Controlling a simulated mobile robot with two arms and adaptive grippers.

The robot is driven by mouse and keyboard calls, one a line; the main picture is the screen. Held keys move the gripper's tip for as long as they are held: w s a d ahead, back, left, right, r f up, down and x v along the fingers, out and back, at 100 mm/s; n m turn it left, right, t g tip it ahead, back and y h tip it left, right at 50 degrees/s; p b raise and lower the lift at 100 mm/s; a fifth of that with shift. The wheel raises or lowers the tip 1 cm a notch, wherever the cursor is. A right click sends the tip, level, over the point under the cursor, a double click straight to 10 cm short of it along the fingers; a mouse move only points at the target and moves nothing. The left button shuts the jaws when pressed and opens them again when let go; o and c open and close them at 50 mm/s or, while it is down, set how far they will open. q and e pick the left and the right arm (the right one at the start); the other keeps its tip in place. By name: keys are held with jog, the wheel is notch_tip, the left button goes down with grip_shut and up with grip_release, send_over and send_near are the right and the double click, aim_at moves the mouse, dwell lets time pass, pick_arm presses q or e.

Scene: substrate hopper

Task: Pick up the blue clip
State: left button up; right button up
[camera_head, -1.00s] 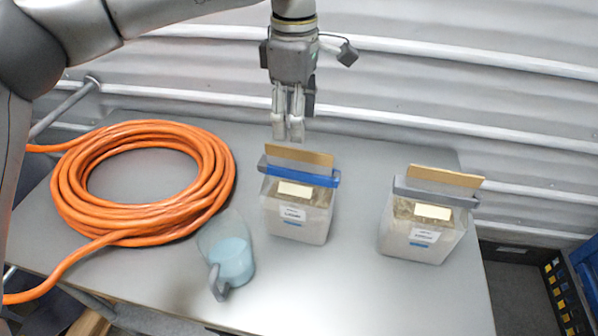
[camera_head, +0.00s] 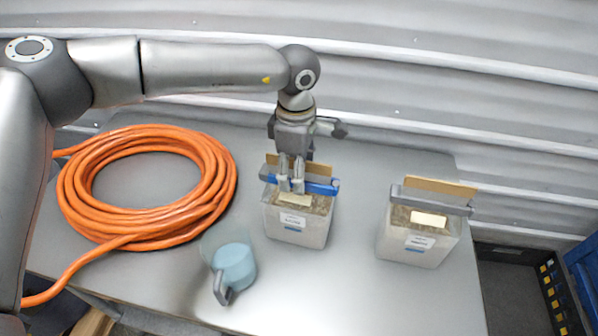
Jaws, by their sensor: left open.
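The blue clip (camera_head: 321,188) lies across the top of the left substrate bag (camera_head: 297,225), with grey ends and a tan strip standing behind it. My left gripper (camera_head: 291,190) points down at the clip from above, and its fingers cover the clip's middle. The fingers are open with a narrow gap between them. I cannot tell whether they touch the clip. My right gripper is not in view.
A second bag (camera_head: 412,240) with a grey clip (camera_head: 432,201) stands to the right. An orange hose coil (camera_head: 85,215) lies at the left of the grey table (camera_head: 330,290). A light blue scoop (camera_head: 235,265) lies in front. The table's front right is clear.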

pick_arm(q)
jog(key=shift+f, duration=0.35)
jog(key=c, duration=1.1)
jog(key=shift+r, duration=0.1)
jog(key=shift+w+r+b, duration=0.1)
jog(key=shift+r+b, duration=0.25)
notch_tip(320, 180, up, 10)
jog(key=b, duration=0.2)
jog(key=shift+f+b, duration=0.25)
jog(key=shift+b, duration=0.1)
jog(key=shift+r+p, duration=2.25)
jog(key=shift+r, duration=1.1)
